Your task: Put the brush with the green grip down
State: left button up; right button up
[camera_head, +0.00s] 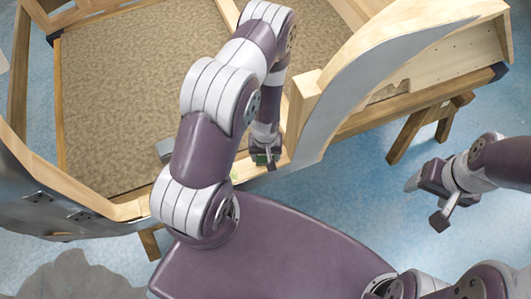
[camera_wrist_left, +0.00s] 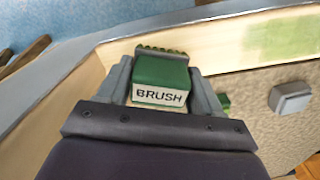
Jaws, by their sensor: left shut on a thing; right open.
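The brush with the green grip (camera_wrist_left: 163,73) is between the fingers of my left gripper (camera_wrist_left: 161,88) in the left wrist view. It has a white "BRUSH" label, and its bristles point away from the wrist, close to a pale wooden rail (camera_wrist_left: 225,48). I cannot tell whether they touch the wood. In the head view a small bit of the brush's green (camera_head: 262,158) shows at my left gripper (camera_head: 267,161), over the near rail of the wooden bodyframe (camera_head: 132,208). My right gripper (camera_head: 425,203) is open and empty, over the blue floor at the right.
A grey block (camera_wrist_left: 291,98) lies on the brown textured panel (camera_wrist_left: 252,125). A small green thing (camera_wrist_left: 223,100) shows beside my finger. Green colour (camera_wrist_left: 285,38) marks the wood. A wooden trestle (camera_head: 440,122) stands at the right. A curved metal-edged side (camera_head: 345,90) rises near my left gripper.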

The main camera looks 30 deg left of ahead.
pick_arm(q)
jog(key=o, duration=0.9)
jog(key=shift+o, duration=0.2)
